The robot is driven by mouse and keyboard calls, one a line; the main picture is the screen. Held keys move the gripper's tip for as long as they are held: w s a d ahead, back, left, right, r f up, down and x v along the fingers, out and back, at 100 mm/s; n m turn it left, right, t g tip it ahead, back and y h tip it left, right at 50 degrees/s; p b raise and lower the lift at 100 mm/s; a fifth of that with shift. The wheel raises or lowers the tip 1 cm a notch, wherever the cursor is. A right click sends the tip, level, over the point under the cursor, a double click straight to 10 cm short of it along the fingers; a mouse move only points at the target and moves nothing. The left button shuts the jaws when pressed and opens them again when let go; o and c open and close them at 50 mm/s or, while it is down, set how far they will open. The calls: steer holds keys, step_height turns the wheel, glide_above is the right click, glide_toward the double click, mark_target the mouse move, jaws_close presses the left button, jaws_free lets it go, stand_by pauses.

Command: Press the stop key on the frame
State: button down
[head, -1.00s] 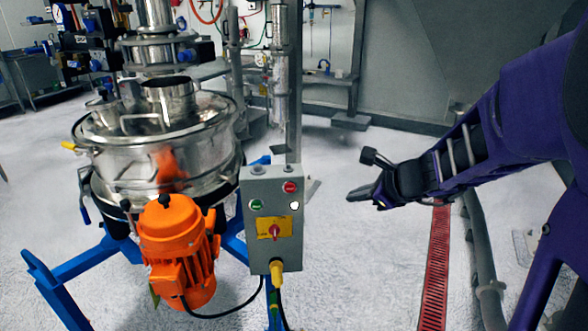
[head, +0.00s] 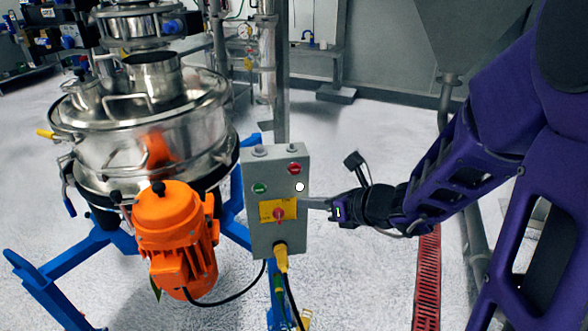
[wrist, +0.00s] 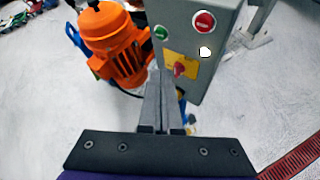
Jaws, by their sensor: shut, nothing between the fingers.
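The grey control box (head: 262,228) stands on the blue frame (head: 231,215), right of the orange motor. Its face has a red key (head: 294,169), most likely the stop key, at upper right and a green key (head: 260,188) at left. A white round spot (head: 300,187) sits under the red key, and a red knob (head: 278,214) on a yellow plate is lower. The red key also shows in the wrist view (wrist: 204,22). My gripper (head: 306,203) is shut and empty, at the box's right edge in the head view. Whether it touches the box I cannot tell.
The orange motor (head: 175,235) and steel sifter (head: 140,128) stand left of the box. A yellow plug and black cable (head: 281,258) hang below it. A red floor grate (head: 427,275) lies to the right. Open floor surrounds the frame.

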steer(key=p, duration=0.1)
glide_toward(290, 172)
steer(key=shift+s+f+x, duration=0.1)
steer(key=shift+s+x, duration=0.05)
steer(key=shift+x, duration=0.75)
steer(key=shift+s+f+x, duration=0.15)
steer(key=shift+s+x, duration=0.05)
steer(key=shift+x, duration=0.65)
steer(key=shift+s+f+x, duration=0.1)
steer(key=shift+s+x, duration=0.05)
steer(key=shift+x, duration=0.75)
steer(key=shift+w+a, duration=0.15)
steer(key=shift+a, duration=0.1)
steer(key=shift+w, duration=0.3)
steer(key=shift+w+a, duration=0.15)
steer(key=shift+w, duration=0.25)
stand_by(0.4)
steer(key=shift+s, duration=0.15)
steer(key=shift+s+d, duration=0.2)
steer(key=shift+s, duration=0.5)
steer(key=shift+s+d+b, duration=0.25)
steer(key=shift+s+b, duration=0.1)
steer(key=shift+s, duration=0.9)
steer(key=shift+s+d+b, duration=0.25)
steer(key=shift+s+b, duration=0.05)
steer(key=shift+s, duration=0.9)
